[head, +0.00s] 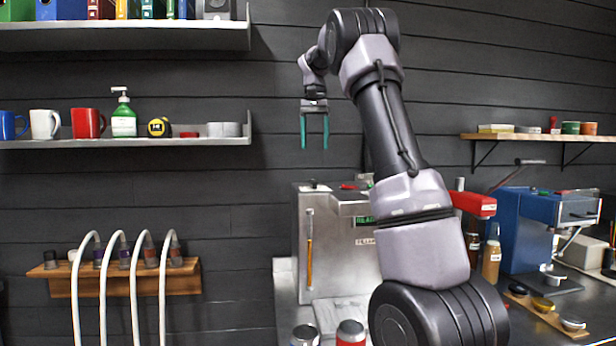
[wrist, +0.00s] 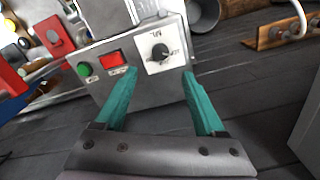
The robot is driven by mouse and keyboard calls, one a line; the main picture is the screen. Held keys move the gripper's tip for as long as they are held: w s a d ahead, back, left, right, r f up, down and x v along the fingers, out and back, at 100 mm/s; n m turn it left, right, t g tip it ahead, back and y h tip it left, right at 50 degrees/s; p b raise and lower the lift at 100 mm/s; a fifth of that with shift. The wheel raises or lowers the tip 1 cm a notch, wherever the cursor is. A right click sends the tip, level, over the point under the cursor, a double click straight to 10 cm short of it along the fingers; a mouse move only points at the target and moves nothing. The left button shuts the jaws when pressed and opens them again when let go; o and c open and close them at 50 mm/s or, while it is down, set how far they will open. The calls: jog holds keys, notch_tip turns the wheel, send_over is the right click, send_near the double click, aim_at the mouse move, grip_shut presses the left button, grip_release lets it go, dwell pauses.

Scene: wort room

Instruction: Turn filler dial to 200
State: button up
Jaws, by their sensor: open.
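My gripper (head: 314,146) is open and empty, high above the steel filler machine (head: 335,265) in the head view, with its teal fingers pointing down. In the wrist view my gripper (wrist: 158,75) shows its two fingers spread apart. Beyond the fingertips is a grey metal panel with a black dial (wrist: 160,52) on a white scale plate. The dial lies between the fingers in the picture, and they do not touch it. Its scale numbers are too small to read. I cannot make out the dial in the head view, where my arm covers part of the machine.
Beside the dial are a red switch (wrist: 112,60) and a green button (wrist: 85,70). A small green display (head: 364,220) shows on the machine. Two cans (head: 350,333) stand in front. A blue machine (head: 527,225) stands at right. A shelf with mugs (head: 120,143) hangs left.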

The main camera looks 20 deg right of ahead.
aim_at(315, 184)
notch_tip(315, 184, down, 11)
jog(key=shift+r, duration=0.1)
dwell(0.4)
grip_shut()
jog(key=shift+m, duration=0.3)
jog(key=m, duration=0.5)
jog(key=shift+m, duration=0.3)
jog(key=m, duration=0.5)
jog(key=shift+m, duration=0.4)
